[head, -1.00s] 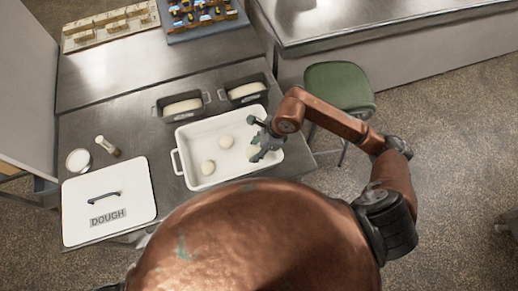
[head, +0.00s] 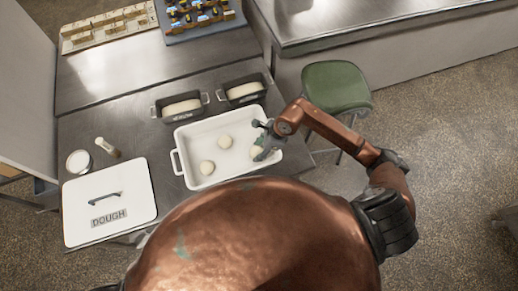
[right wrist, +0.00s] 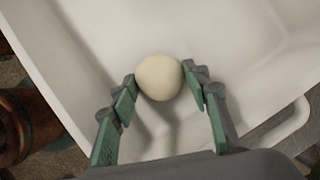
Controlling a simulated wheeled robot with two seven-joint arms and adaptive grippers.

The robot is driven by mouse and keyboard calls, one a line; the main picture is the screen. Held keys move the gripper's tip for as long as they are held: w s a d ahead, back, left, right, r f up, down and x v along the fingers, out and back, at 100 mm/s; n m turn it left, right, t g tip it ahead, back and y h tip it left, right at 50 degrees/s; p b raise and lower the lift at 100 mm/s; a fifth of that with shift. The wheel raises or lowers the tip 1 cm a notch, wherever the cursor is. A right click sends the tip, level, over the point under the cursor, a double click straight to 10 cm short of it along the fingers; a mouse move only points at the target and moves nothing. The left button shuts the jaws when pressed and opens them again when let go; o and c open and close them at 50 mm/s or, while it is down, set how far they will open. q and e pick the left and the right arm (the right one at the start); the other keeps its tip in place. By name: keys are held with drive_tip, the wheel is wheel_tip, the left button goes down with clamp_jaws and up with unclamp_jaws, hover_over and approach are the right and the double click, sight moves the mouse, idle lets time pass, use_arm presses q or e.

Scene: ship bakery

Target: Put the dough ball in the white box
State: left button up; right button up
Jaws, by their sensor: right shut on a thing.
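The white box (head: 190,180) is a rectangular dish with end handles on the steel table. My right gripper (head: 264,142) reaches into the right end of the box. It is shut on a third dough ball (head: 257,151). In the right wrist view this round, cream-coloured ball (right wrist: 159,78) sits between the green fingertips, over the white floor of the box. I cannot tell whether it touches the floor. My left gripper is out of view.
Two dark loaf tins (head: 157,108) (head: 229,96) with dough stand behind the box. A green stool (head: 337,85) stands to the right.

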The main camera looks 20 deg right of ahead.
drive_tip(key=o, duration=1.2)
drive_tip(key=shift+f, duration=0.1)
drive_tip(key=v, duration=1.2)
drive_tip(key=shift+b, duration=0.35)
